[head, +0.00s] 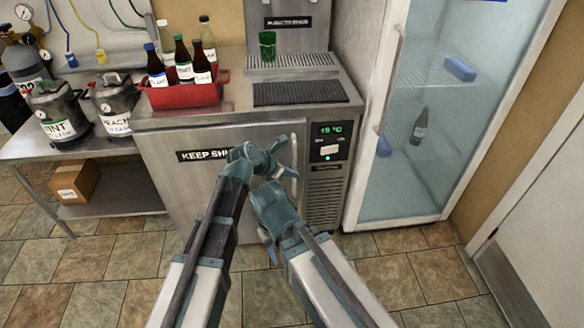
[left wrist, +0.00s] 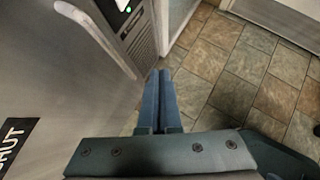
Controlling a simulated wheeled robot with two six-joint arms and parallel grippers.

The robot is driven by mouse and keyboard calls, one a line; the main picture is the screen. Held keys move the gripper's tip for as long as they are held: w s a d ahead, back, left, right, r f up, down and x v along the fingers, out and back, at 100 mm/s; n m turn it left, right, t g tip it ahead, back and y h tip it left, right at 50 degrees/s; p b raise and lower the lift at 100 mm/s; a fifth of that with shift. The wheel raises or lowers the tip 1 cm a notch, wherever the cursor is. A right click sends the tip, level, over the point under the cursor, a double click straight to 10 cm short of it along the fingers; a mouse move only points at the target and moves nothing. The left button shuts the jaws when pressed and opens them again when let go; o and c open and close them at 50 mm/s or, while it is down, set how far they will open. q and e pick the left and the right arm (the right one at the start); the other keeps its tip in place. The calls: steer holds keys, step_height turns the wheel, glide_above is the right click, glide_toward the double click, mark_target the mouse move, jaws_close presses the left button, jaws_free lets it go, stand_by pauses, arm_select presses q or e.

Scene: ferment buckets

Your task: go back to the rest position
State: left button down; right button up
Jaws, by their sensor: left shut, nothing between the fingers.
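My left gripper (head: 282,170) is in front of the steel cabinet, close to its door handle (head: 294,150) in the head view. In the left wrist view its two blue fingers (left wrist: 158,100) lie side by side, shut with nothing between them, against the tiled floor. My right gripper (head: 268,246) points down beside the left forearm, low in front of the cabinet. It is small and partly hidden, and I cannot tell how its fingers stand.
The steel cabinet (head: 225,195) is shut, its display lit. On top are a red crate (head: 185,97) of bottles and a green cup (head: 267,46). A glass-door fridge (head: 400,190) stands right; a bench with jugs (head: 58,110) stands left. Tiled floor (head: 420,262) is clear.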

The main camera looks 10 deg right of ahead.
arm_select(q)
steer(key=s+a+f+m+g+y, duration=0.1)
steer(key=s+a+f+m+y, duration=0.15)
steer(key=s+a+m, duration=0.5)
steer(key=s+a+f+m+g+y, duration=0.2)
steer(key=s+a+m+y, duration=0.15)
steer(key=a+m, duration=0.7)
steer(key=s+a+f+m+g+y, duration=0.1)
steer(key=s+a+f+m+y, duration=0.1)
steer(key=s+a+m, duration=0.65)
steer(key=s+d+r+m+g+y+p, duration=0.1)
steer(key=s+d+m, duration=0.15)
steer(key=d, duration=0.55)
step_height(320, 180, up, 17)
steer(key=n+p, duration=0.1)
steer(key=p, duration=1.5)
steer(key=shift+s+f, duration=0.2)
steer(key=shift+s, duration=0.15)
steer(key=shift+a, duration=0.1)
